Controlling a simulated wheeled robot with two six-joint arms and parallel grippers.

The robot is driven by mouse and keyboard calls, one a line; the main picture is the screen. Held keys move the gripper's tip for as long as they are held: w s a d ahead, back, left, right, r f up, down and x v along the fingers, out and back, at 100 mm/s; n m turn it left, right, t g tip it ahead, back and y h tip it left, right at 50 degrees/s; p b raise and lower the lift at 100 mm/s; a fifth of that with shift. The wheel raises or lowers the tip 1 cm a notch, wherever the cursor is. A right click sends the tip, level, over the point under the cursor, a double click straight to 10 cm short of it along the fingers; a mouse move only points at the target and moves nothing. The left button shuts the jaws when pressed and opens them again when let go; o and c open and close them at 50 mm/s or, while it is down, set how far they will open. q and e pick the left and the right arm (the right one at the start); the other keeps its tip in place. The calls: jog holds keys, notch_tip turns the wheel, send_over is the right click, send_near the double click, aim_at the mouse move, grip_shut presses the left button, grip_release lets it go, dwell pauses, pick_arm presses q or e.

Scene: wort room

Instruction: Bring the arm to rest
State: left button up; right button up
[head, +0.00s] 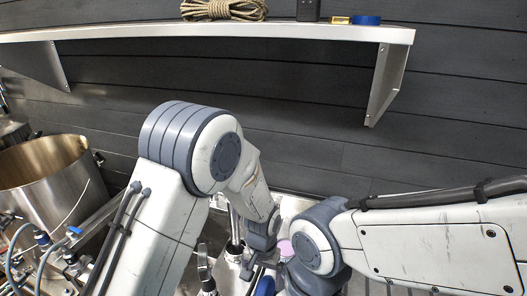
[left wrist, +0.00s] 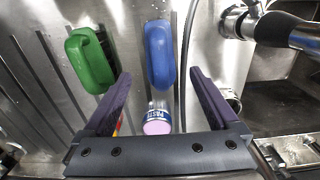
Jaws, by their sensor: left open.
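My left arm (head: 190,150) comes in from the left in the head view, bent, with its forearm reaching down towards the steel work area. My left gripper (left wrist: 160,73) is open in the left wrist view, its two dark fingers spread apart with nothing clasped. Beyond the fingers are a green handle (left wrist: 90,60) and a blue handle (left wrist: 160,53). A small container with a pink top (left wrist: 158,127) and a blue label shows between the fingers, low in the view. My right arm (head: 430,245) comes in from the right; its gripper is out of sight.
A large open steel pot (head: 45,162) stands at the left, with hoses and fittings below it. A wall shelf (head: 250,32) above holds coiled rope (head: 224,9), a dark box (head: 308,10) and a blue roll (head: 367,20). A steel pipe fitting (left wrist: 240,22) is near the left gripper.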

aim_at(265, 291)
pick_arm(q)
notch_tip(265, 291, down, 9)
jog(key=shift+s+f+p, duration=0.1)
jog(key=shift+p, duration=0.95)
jog(key=r, duration=0.1)
jog(key=r+b, duration=0.1)
jog(key=r, duration=0.1)
jog(key=r+b, duration=0.1)
jog(key=shift+s+d+r, duration=0.1)
jog(key=shift+d+r, duration=0.05)
jog(key=shift+d, duration=0.15)
jog(key=shift+s+d+r, duration=0.3)
jog(key=shift+r, duration=0.1)
